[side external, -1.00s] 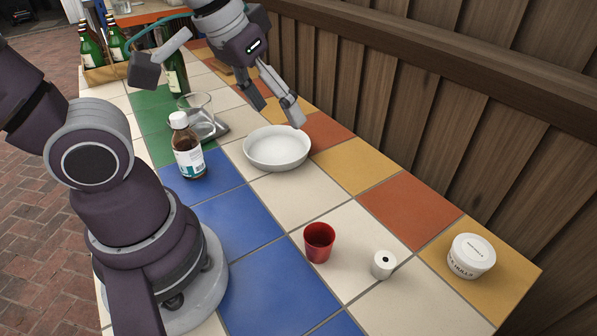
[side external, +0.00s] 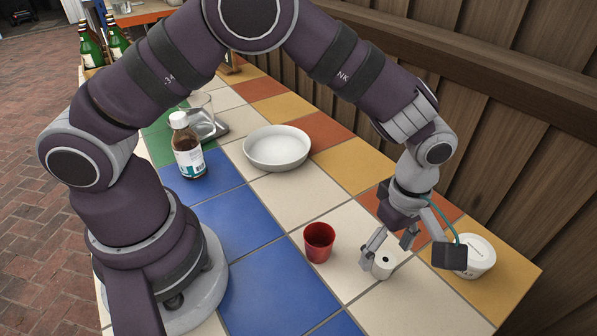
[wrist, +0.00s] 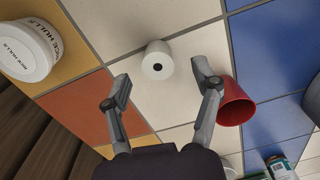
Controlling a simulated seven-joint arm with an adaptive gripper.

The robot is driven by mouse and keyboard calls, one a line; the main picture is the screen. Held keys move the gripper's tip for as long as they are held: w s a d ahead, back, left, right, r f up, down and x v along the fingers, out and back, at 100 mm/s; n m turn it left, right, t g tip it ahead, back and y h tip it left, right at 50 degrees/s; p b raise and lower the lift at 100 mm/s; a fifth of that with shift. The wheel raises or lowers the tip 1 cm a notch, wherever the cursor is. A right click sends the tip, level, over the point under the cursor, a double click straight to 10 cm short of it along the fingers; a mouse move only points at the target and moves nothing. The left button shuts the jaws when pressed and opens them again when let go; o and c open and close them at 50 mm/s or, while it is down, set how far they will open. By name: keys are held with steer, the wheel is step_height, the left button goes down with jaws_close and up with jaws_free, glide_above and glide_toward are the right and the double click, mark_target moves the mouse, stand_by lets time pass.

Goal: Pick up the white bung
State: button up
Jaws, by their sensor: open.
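The white bung (side external: 384,266) is a small white cylinder with a dark hole in its top, standing upright on a cream tile. It also shows in the wrist view (wrist: 157,58), ahead of my fingertips and roughly between their lines. My gripper (side external: 389,248) is open and empty, low above the tiles beside the bung. One finger overlaps the bung's left edge in the side view, and I cannot tell whether it touches. In the wrist view my gripper's (wrist: 160,82) two fingers are spread wide apart.
A red cup (side external: 319,242) stands close to the left of the bung, near one finger in the wrist view. A white tub (side external: 478,257) stands to the right. A white bowl (side external: 277,148) and a brown bottle (side external: 187,147) stand farther back. A wooden wall (side external: 480,110) borders the tiled table.

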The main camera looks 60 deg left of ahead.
mark_target(386, 260)
step_height(386, 260, down, 4)
steer(key=shift+w+d+r, duration=0.1)
steer(key=shift+r, duration=0.15)
steer(key=c, duration=1)
